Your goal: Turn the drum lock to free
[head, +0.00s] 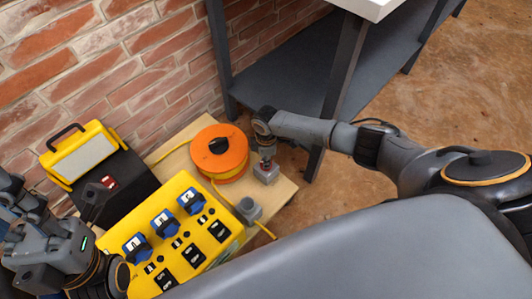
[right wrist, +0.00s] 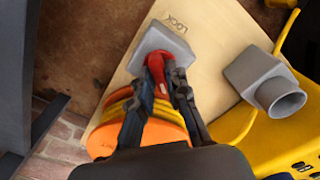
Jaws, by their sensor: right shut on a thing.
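The drum lock is a small grey block (head: 266,174) on a light wooden board beside the orange cable drum (head: 221,152). In the right wrist view the block (right wrist: 163,40) carries a red handle (right wrist: 157,70). The word LOCK (right wrist: 175,22) is printed on the board by the block's far edge; no FREE mark shows. My right gripper (head: 266,160) is over the lock. In the right wrist view its fingers (right wrist: 162,82) are closed on the red handle from both sides. The cable drum shows partly behind the fingers. My left arm is at the lower left; its fingertips are not clear.
A yellow lamp (head: 80,153) and black case stand left by the brick wall. A dark shelf table (head: 280,75) stands behind.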

